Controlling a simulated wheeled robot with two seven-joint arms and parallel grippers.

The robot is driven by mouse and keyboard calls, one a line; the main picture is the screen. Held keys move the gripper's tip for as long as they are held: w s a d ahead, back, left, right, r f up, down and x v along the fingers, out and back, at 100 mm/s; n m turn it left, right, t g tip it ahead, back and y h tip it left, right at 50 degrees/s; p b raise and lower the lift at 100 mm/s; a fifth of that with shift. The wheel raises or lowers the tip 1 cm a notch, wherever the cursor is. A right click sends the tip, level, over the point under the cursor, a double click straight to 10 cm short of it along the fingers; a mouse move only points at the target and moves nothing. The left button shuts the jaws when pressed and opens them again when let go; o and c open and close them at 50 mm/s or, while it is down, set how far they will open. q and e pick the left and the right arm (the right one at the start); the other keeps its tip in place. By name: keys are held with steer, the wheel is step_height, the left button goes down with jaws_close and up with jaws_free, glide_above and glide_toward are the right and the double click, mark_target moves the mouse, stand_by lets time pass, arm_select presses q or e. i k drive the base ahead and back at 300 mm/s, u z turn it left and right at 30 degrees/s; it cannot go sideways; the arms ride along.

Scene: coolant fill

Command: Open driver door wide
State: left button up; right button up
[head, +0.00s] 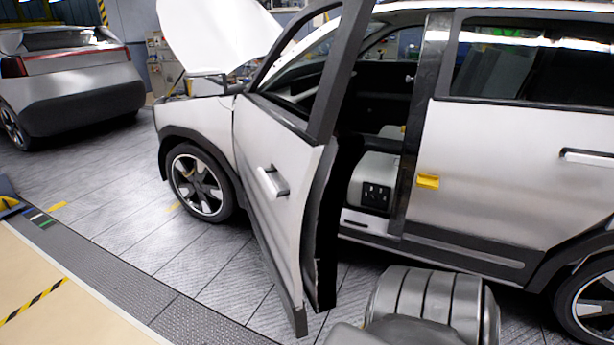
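The driver door (262,150) of the silver car stands open, swung out from the body at an angle. Its outer face is toward me, with a light pull handle (272,181) at mid height. The door's dark rear edge points down toward the floor in front of me. A clear gap between the door and the dark door pillar (421,120) shows the cabin and part of a pale seat (368,178). The front hinge area is partly hidden by the door's angle. Neither my left nor my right gripper shows in the head view.
The car's hood (215,35) is raised. The front wheel (200,184) is just left of the door. A yellow piece (428,181) sits on the rear door's front edge. Another car (72,80) stands at the back left. The tiled floor (190,250) left of the door is clear.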

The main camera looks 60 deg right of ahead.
mark_target(315, 156)
steer(key=z, duration=1)
steer(key=i, duration=0.85)
steer(key=z, duration=3.5)
steer(key=i, duration=2.8)
steer(key=u, duration=3.45)
